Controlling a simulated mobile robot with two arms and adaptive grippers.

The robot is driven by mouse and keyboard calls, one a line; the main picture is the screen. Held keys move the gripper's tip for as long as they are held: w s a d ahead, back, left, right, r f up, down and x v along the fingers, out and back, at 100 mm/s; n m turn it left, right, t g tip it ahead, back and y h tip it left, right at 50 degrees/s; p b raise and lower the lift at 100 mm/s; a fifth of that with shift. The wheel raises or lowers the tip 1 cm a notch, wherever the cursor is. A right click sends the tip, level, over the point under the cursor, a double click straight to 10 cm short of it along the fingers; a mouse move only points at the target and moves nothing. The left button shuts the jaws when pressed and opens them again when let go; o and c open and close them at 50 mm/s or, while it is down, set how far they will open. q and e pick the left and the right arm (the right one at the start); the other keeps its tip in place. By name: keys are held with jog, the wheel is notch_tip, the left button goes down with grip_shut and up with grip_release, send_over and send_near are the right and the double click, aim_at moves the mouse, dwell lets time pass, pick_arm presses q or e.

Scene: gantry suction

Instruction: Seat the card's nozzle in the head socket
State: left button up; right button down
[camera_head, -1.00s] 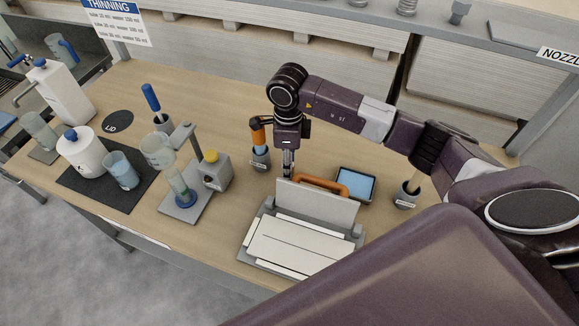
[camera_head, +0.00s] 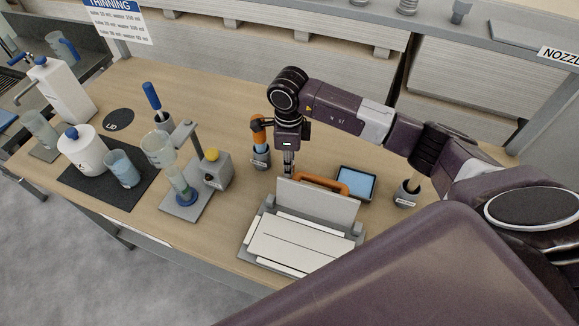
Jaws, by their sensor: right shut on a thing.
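My right gripper (camera_head: 287,171) points down just behind the left part of the upright pale panel (camera_head: 322,204) of a grey and white device (camera_head: 300,245). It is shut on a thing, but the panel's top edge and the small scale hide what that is. An orange curved handle (camera_head: 325,184) shows behind the panel, just right of the fingers; I cannot tell whether they touch it. Neither the nozzle in question nor the head socket can be made out. A small tablet with a blue screen (camera_head: 357,182) lies right of the handle. My left gripper is out of view.
A grey cup with an orange-handled tool (camera_head: 260,140) stands close left of the gripper. A stand with a glass funnel (camera_head: 159,148) is farther left. A grey holder (camera_head: 405,196) stands right of the tablet. A shelf with a nozzle label (camera_head: 561,55) runs behind.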

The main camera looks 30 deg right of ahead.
jog(key=shift+r, duration=0.1)
notch_tip(320, 180, up, 20)
jog(key=b, duration=0.3)
jog(key=shift+b, duration=0.4)
jog(key=shift+s, duration=0.1)
